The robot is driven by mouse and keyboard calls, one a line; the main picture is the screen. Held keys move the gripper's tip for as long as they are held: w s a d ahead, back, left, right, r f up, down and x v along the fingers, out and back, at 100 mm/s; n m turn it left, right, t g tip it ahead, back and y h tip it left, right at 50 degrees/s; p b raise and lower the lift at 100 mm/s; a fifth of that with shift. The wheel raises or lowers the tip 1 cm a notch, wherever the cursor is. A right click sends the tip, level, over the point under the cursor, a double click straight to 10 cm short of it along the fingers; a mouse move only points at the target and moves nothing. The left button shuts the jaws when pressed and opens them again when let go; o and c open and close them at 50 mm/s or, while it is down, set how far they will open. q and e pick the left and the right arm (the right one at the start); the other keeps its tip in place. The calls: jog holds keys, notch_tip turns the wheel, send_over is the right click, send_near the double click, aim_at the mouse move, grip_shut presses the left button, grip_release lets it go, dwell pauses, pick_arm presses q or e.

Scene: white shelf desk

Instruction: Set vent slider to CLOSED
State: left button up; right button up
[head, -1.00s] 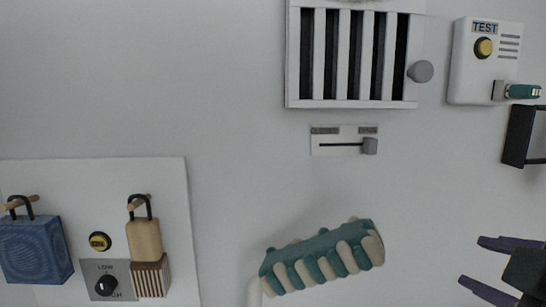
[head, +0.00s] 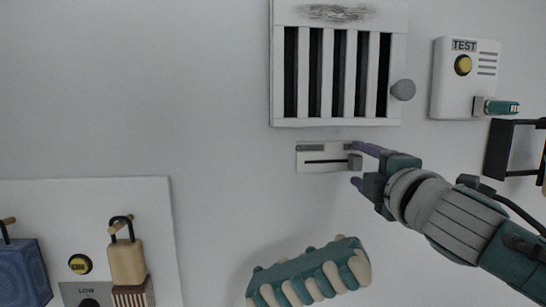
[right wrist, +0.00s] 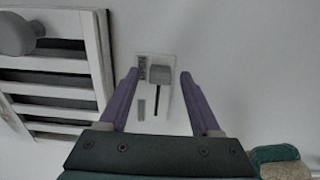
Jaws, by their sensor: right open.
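The vent slider plate (head: 312,165) is a small pale panel on the wall under the slatted vent, with a dark horizontal slot. Its grey slider knob (head: 355,161) stands at the right end of the slot. My right gripper (head: 362,165) is open at the right end of the plate, with purple fingers pointing left. In the right wrist view the knob (right wrist: 159,73) lies between the two fingertips (right wrist: 159,74), with a gap on both sides. My left gripper is not in view.
The slatted vent (head: 277,75) with a round grey knob (head: 403,90) is just above. A TEST box (head: 450,90) and a dark bracket (head: 497,150) are at the right. A green-and-cream striped object (head: 310,277) is below. A panel with padlocks (head: 150,220) is at the lower left.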

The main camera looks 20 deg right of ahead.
jog(key=shift+w, duration=0.4)
grip_shut()
dwell(0.4)
dwell(0.9)
